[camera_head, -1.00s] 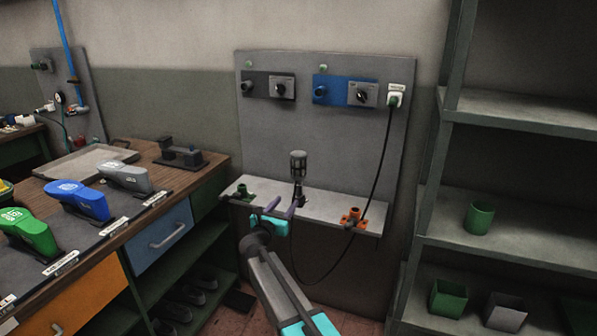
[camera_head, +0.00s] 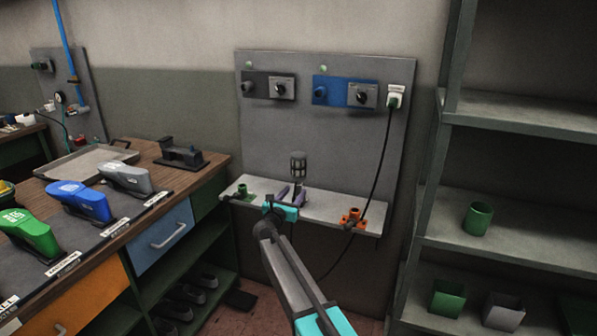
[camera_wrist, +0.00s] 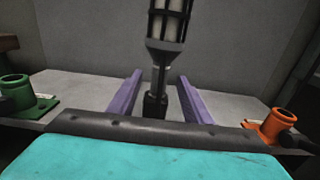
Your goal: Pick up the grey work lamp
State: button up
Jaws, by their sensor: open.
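The grey work lamp (camera_head: 298,165) stands upright on the narrow wall shelf, with a caged head on top. In the wrist view its lamp head (camera_wrist: 168,22) is at the top centre, and its thin neck and dark base (camera_wrist: 155,104) lie below. My gripper (camera_head: 290,192) is open at the lamp, its two purple fingers pointing toward the wall. In the wrist view the fingers of my gripper (camera_wrist: 156,85) stand left and right of the lamp's lower stem, with gaps on both sides. The lamp's foot is partly hidden.
The shelf (camera_head: 330,208) holds a green socket (camera_head: 242,192) at left and an orange socket (camera_head: 352,217) at right. A black cable (camera_head: 380,150) hangs from the white plug (camera_head: 396,97) past the shelf's right part. A workbench stands left, a shelving rack right.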

aim_at(297, 189)
jog(key=shift+w, duration=0.15)
jog(key=shift+p+x, duration=0.75)
jog(key=shift+x, duration=1.7)
jog(key=shift+f, duration=0.1)
grip_shut()
